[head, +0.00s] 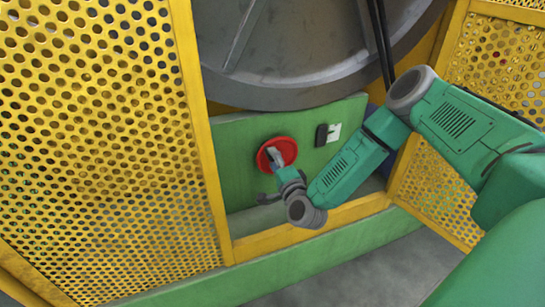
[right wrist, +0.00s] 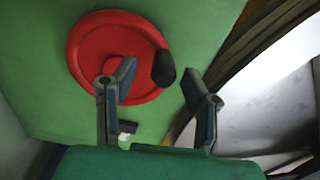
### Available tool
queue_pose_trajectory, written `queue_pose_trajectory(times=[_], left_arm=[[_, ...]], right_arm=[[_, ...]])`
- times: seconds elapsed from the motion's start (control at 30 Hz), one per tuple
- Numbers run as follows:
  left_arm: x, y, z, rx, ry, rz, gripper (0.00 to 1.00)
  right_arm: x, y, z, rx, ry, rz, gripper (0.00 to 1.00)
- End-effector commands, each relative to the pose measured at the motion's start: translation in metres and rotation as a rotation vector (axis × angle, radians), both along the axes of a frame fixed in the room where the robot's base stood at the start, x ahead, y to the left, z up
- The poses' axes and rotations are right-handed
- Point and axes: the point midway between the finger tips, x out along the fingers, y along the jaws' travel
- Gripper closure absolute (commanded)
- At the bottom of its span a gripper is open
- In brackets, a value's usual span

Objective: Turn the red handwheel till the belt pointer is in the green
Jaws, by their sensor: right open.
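The red handwheel (head: 290,149) is on the green panel below the big grey drum. It also shows in the right wrist view (right wrist: 90,42), with a dark handle knob (right wrist: 163,68) at its rim. My right gripper (head: 275,156) is at the wheel and hides part of it. In the right wrist view its open fingers (right wrist: 158,84) stand either side of the knob, with gaps, and the left finger overlaps the wheel's face. A black piece and white plate (head: 334,132), perhaps the belt gauge, sit right of the wheel; pointer and green zone are too small to read. My left gripper is not in view.
Yellow perforated guards (head: 100,130) stand left and right of the opening. The grey drum (head: 310,60) hangs close above the panel. A yellow sill (head: 290,238) and green base beam (head: 290,275) run below. Dark belts (head: 381,40) come down at the right.

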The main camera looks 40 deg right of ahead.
Motion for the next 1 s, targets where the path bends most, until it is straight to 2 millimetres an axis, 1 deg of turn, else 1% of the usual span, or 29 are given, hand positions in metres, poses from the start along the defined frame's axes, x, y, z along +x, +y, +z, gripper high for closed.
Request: queue_pose_trajectory(times=[0.03,0.2,0.3,0.43,0.6,1.0], left_arm=[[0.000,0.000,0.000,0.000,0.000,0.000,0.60],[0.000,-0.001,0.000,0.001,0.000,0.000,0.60],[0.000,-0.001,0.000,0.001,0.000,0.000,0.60],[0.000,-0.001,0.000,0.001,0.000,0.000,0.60],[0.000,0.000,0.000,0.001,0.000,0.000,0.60],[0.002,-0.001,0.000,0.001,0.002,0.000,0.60]], right_arm=[[-0.011,0.002,-0.001,0.002,0.005,0.001,0.60],[-0.047,0.009,-0.003,0.005,0.006,0.000,0.60],[-0.066,0.012,-0.003,0.004,0.006,-0.002,0.60],[-0.085,0.016,-0.004,0.003,0.005,-0.003,0.60],[-0.096,0.019,-0.004,0.002,0.005,-0.004,0.60],[-0.096,0.019,-0.003,0.002,0.003,-0.004,0.60]])
